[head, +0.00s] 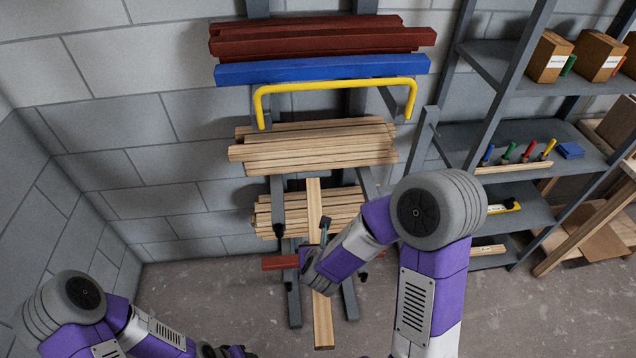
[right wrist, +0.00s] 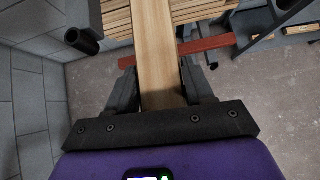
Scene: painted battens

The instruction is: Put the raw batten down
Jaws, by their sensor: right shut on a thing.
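The raw batten (head: 323,325) is a plain pale wood strip. It stands lengthwise in front of the rack, its top overlapping the lower stack of raw battens (head: 275,215) in the head view. My right gripper (right wrist: 158,88) is shut on it; in the right wrist view the batten (right wrist: 156,40) runs between the two dark fingers. In the head view my right wrist covers the batten's middle. I cannot tell whether its lower end touches the floor. My left gripper (head: 228,351) is at the bottom edge, partly cut off, its fingers unclear.
The rack holds dark red battens (head: 320,38), a blue batten (head: 320,70) and an upper stack of raw battens (head: 310,150). A yellow bar (head: 335,85) crosses in front. A red piece (head: 280,262) sits low. Shelves (head: 510,143) with boxes and tools stand right. Floor is clear at left.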

